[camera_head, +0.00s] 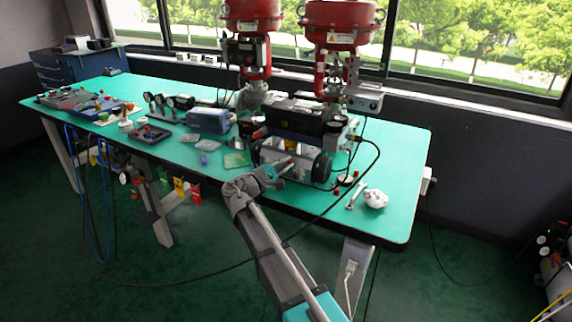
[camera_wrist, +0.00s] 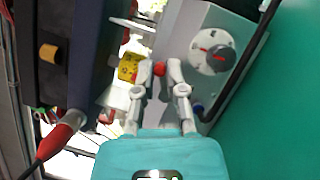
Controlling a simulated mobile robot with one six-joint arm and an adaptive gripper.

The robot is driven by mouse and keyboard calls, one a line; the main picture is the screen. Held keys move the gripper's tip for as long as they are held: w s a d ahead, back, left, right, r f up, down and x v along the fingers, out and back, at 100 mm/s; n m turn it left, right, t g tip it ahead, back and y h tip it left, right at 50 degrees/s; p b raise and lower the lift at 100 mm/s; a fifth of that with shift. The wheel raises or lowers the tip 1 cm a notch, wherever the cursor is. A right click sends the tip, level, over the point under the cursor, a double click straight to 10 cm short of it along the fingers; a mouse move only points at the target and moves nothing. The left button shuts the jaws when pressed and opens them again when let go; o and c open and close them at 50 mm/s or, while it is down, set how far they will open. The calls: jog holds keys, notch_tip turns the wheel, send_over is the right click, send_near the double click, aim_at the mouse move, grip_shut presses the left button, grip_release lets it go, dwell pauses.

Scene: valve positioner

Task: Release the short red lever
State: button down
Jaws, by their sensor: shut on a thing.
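In the wrist view the short red lever (camera_wrist: 160,69) shows as a small red piece between my fingertips. My gripper (camera_wrist: 160,67) is shut on it, with one finger on each side. The fingers hide most of the lever. In the head view my gripper (camera_head: 284,166) reaches to the front of the dark valve positioner unit (camera_head: 316,166) on the green bench. The lever itself is too small to tell clearly there.
In the wrist view a grey round knob with red marks (camera_wrist: 212,51) is right of my fingers, and a yellow label (camera_wrist: 128,67) is close on their left. A red cable end (camera_wrist: 62,131) is at lower left. A black cable (camera_head: 370,165) loops beside the unit on the green bench (camera_head: 408,178).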

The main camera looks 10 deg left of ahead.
jog(key=c, duration=0.7)
grip_release()
jog(key=shift+m, duration=0.3)
